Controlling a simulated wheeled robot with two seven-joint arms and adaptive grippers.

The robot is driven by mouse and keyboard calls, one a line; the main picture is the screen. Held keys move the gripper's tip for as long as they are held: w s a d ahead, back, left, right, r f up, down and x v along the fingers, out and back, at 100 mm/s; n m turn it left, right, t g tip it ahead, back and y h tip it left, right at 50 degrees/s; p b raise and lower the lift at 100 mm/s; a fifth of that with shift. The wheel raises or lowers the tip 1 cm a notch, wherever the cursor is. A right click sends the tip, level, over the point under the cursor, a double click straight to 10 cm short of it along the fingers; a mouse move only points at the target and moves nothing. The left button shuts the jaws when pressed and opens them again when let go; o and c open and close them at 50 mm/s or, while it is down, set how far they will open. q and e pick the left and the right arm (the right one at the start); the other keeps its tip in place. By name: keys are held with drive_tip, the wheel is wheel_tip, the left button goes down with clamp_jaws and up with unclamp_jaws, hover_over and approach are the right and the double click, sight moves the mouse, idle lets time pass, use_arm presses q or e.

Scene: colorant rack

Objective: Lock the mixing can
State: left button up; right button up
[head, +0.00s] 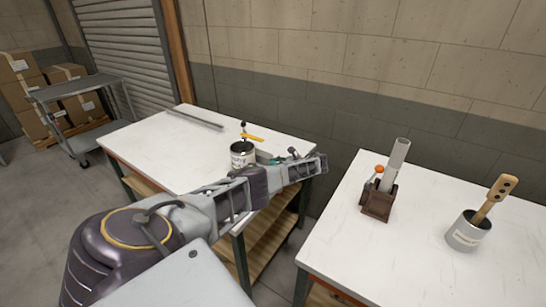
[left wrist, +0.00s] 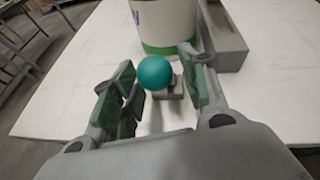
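The mixing can (head: 243,155) is white with a dark open top and stands on the left table. In the left wrist view the can (left wrist: 165,22) shows a green band near its base. A teal ball knob (left wrist: 155,72) on a small grey mount stands in front of the can. My left gripper (head: 278,158) is beside the can, on its right in the head view. In the left wrist view its fingers (left wrist: 160,82) are spread to either side of the knob, with gaps visible. The knob's lower part is partly hidden. My right gripper is not in view.
A yellow lever with a black knob (head: 250,137) rises above the can. A long grey bar (head: 195,118) lies on the left table (head: 150,150). The right table (head: 410,255) holds a brown block (head: 378,202) with an upright tube and a can (head: 465,235) with a wooden paddle.

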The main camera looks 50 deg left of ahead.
use_arm(q)
drive_tip(key=v, duration=1.2)
idle(0.3)
